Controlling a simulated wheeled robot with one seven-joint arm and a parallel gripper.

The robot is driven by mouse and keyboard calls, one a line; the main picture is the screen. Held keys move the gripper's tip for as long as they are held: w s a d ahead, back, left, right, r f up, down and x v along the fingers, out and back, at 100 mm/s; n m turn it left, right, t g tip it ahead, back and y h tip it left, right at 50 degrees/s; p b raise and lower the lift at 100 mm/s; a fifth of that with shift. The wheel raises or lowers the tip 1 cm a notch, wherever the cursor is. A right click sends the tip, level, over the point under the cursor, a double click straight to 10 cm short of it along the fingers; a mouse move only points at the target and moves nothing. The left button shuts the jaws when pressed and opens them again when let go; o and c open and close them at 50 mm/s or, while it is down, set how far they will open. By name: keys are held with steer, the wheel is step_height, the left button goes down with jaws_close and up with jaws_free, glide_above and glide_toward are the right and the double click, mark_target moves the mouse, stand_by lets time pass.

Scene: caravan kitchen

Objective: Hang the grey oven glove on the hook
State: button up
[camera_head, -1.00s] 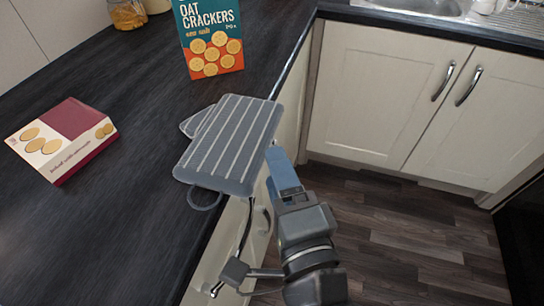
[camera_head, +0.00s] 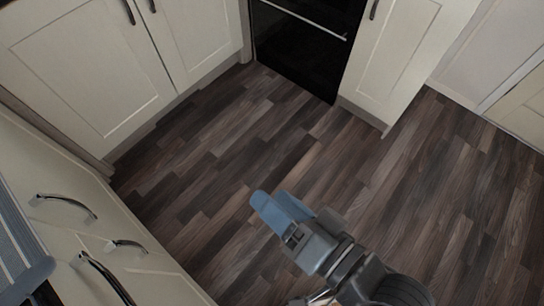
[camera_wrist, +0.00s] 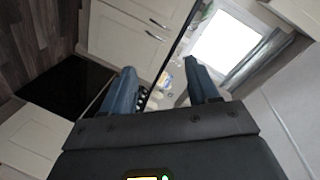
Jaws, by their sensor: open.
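The grey oven glove (camera_head: 14,240), with pale stripes, shows only in part at the left edge of the head view, by the dark worktop edge; the rest is out of frame. My gripper (camera_head: 277,207), with blue fingers, is over the open floor, well to the right of the glove and apart from it. In the wrist view my gripper (camera_wrist: 160,75) has its two fingers spread with nothing held between them. No hook can be made out in either view.
Cream drawers (camera_head: 95,245) with protruding metal handles line the left. Cream cupboards (camera_head: 85,65) and a black oven front (camera_head: 310,45) stand at the back. The wood floor (camera_head: 240,130) is clear. A bright window (camera_wrist: 225,45) shows in the wrist view.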

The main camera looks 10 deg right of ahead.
steer(key=s+d+r+n+t+h, duration=0.1)
steer(key=s+d+h, duration=0.3)
steer(key=s+d, duration=0.4)
steer(key=s+d+r+n+h, duration=0.3)
steer(key=s+d+r+h, duration=0.1)
steer(key=s+d, duration=0.4)
steer(key=shift+s+d+t+h, duration=0.15)
steer(key=shift+d+t+h, duration=0.25)
steer(key=shift+d, duration=0.4)
step_height(320, 180, up, 2)
steer(key=shift+p, duration=1)
steer(key=shift+f, duration=0.15)
